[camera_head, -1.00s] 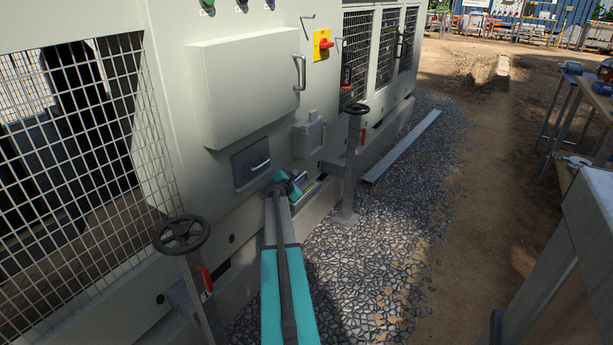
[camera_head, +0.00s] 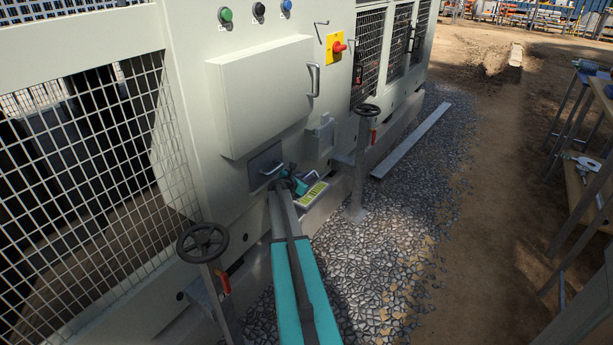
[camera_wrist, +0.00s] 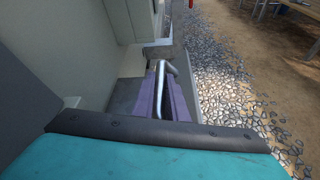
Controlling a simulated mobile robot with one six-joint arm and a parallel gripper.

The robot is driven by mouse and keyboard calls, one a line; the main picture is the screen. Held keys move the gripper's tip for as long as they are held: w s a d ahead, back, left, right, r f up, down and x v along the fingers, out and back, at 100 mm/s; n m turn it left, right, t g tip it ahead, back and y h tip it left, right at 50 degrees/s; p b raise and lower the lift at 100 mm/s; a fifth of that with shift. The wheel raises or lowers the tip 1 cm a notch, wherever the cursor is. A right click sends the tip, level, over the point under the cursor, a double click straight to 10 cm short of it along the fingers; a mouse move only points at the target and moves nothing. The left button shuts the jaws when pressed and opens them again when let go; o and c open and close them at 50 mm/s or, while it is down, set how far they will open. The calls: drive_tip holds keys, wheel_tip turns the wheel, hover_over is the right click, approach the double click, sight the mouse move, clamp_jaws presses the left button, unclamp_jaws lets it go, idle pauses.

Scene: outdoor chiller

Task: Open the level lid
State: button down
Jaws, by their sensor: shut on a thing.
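My gripper (camera_head: 292,184) is low against the pale cabinet, beside a dark grey panel with a small metal handle (camera_head: 272,168). In the wrist view a silver bar handle (camera_wrist: 161,88) runs between purple-grey strips beyond my gripper's dark edge, and my gripper is shut on it. A tray-like ledge with a yellow-green label (camera_head: 313,193) is just right of the gripper. Which piece is the level lid, and how far it is raised, I cannot tell. The grip itself is largely hidden by my arm in the head view.
A large pale box with a side handle (camera_head: 255,95) juts out above. Valve handwheels stand at left (camera_head: 203,242) and right (camera_head: 367,110). A small grey box (camera_head: 320,138) is on the wall. Gravel (camera_head: 400,230) lies open to the right, with a workbench (camera_head: 590,190) beyond.

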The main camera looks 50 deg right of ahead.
drive_tip(key=shift+w+d+r+g+p, duration=0.15)
drive_tip(key=shift+w+r+g+p, duration=0.15)
drive_tip(key=shift+p, duration=0.2)
drive_tip(key=c, duration=2)
unclamp_jaws()
drive_tip(key=shift+c, duration=0.2)
drive_tip(key=shift+f, duration=0.1)
drive_tip(key=shift+v, duration=0.75)
drive_tip(key=s+a, duration=0.1)
drive_tip(key=a, duration=1.2)
drive_tip(key=shift+s+a+r+b, duration=0.25)
drive_tip(key=shift+s+r+b, duration=0.05)
drive_tip(key=shift+b, duration=0.1)
